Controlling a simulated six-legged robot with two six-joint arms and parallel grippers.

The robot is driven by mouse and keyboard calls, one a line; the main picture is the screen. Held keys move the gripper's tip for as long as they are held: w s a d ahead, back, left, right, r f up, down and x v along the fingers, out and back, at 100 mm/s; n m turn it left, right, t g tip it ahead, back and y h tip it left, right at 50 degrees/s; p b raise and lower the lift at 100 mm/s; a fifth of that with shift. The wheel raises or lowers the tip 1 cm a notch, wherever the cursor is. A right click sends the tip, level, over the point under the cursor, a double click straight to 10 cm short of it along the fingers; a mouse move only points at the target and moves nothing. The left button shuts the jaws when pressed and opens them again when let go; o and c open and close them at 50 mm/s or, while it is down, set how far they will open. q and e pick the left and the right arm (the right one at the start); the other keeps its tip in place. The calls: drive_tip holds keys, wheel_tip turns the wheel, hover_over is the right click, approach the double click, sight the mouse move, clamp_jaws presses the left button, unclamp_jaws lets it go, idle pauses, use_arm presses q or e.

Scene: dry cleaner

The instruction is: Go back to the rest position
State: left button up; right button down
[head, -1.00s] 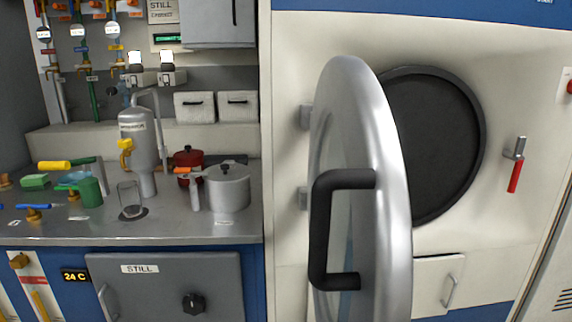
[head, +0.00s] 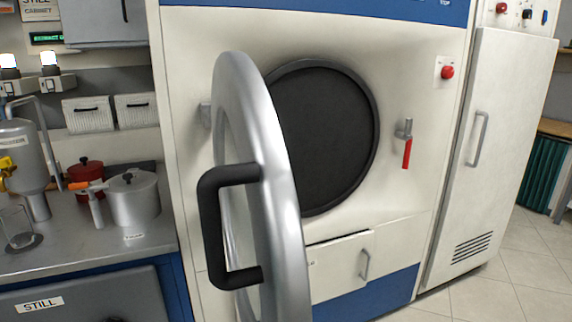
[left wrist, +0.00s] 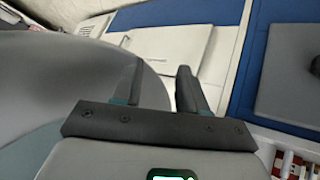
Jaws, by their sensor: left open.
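My left gripper (left wrist: 158,88) shows in the left wrist view with its two dark fingers apart and nothing visible between them. A large grey curved surface, apparently the open round door, fills the left of that view beside the fingers; I cannot tell if they touch. The head view shows no gripper. There the round steel door (head: 268,170) with its black handle (head: 210,225) stands swung open, with the dark round drum opening (head: 325,140) behind it.
A red-handled latch (head: 407,150) is right of the opening. A drawer (head: 340,270) sits slightly open below. A tall white cabinet (head: 495,140) stands at the right, with clear tiled floor (head: 490,295) before it. The left counter (head: 110,243) holds a silver pot (head: 134,200) and a red pot (head: 86,182).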

use_arm(q)
drive_tip(key=s+d+f+n+g, duration=0.1)
drive_tip(key=s+f+g, duration=0.15)
drive_tip(key=f, duration=0.75)
drive_tip(key=s+f+n+g, duration=0.1)
drive_tip(key=s+f+g, duration=0.15)
drive_tip(key=f, duration=0.85)
drive_tip(key=s+d+f+n+g, duration=0.1)
drive_tip(key=s+d+f+g, duration=0.1)
drive_tip(key=s+f, duration=0.95)
wheel_tip(320, 180, up, 18)
drive_tip(key=s+p, duration=0.1)
drive_tip(key=p, duration=1.8)
drive_tip(key=shift+d+n, duration=0.2)
drive_tip(key=shift+n, duration=0.1)
